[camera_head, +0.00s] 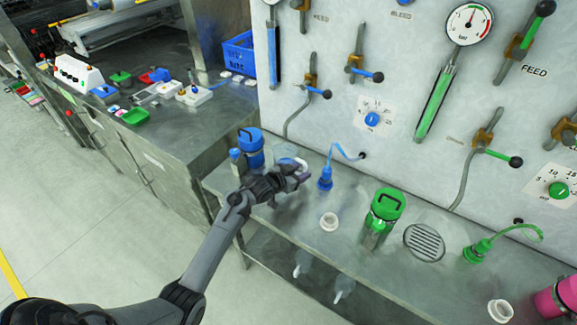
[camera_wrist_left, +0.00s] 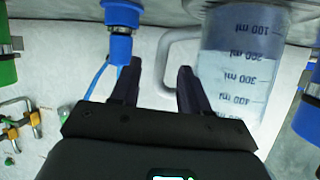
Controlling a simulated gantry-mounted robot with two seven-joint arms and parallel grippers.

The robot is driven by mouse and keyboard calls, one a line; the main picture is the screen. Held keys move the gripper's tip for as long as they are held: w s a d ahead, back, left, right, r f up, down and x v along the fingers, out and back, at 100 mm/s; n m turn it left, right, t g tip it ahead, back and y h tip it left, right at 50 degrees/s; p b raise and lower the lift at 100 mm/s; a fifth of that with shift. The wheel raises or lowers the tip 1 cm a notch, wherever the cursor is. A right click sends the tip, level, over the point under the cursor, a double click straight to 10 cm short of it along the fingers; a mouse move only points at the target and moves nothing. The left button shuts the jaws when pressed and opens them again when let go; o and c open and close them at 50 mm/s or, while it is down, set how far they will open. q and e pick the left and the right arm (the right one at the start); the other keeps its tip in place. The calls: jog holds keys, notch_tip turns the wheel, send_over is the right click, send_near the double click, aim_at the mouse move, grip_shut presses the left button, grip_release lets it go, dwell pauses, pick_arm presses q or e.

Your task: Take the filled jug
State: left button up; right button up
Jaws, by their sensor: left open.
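The clear jug (camera_wrist_left: 240,65) has dark millilitre marks and bluish liquid inside. It shows upside down in the left wrist view, at the right. Its pale handle (camera_wrist_left: 165,62) appears in the gap between the fingers of my left gripper (camera_wrist_left: 158,78), which is open. The right finger overlaps the handle's loop in the picture; I cannot tell if anything touches. In the head view the jug (camera_head: 286,151) stands on the steel bench, partly hidden behind my left gripper (camera_head: 299,173). My right gripper is not in view.
A blue-lidded canister (camera_head: 250,148) stands left of the jug, and a blue nozzle with a hose (camera_head: 325,179) right of it. The valve panel (camera_head: 400,60) rises behind.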

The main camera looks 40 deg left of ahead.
aim_at(304, 170)
pick_arm(q)
jog(key=shift+x, duration=1.75)
grip_shut()
jog(key=shift+r, duration=0.1)
